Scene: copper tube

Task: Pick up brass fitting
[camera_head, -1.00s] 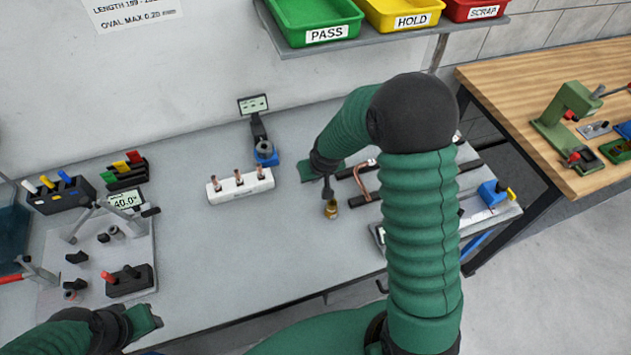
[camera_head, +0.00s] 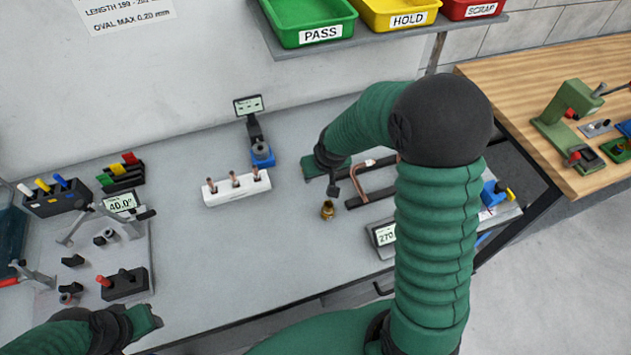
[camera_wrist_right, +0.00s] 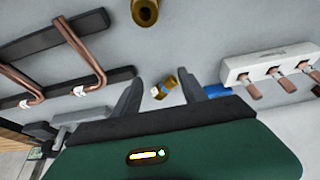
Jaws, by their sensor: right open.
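The brass fitting (camera_head: 327,210) stands on the grey bench in the head view, just in front of my right gripper (camera_head: 346,190). In the right wrist view the fitting (camera_wrist_right: 145,11) is cut off by the top edge, showing a round opening. My right gripper (camera_wrist_right: 160,92) is open, its two dark fingers apart and holding nothing. A small brass-coloured piece with a white mark (camera_wrist_right: 165,86) shows between the fingers, apparently lower on the bench; the hand hides it in the head view. My left gripper (camera_head: 145,321) is at the bottom left, its jaws unclear.
A white block (camera_head: 236,188) with upright copper pieces stands left of the fitting. A bent copper tube (camera_wrist_right: 85,50) on dark bars lies on the other side. A display (camera_head: 385,236) sits right of the fitting. Bench space left of the fitting is clear.

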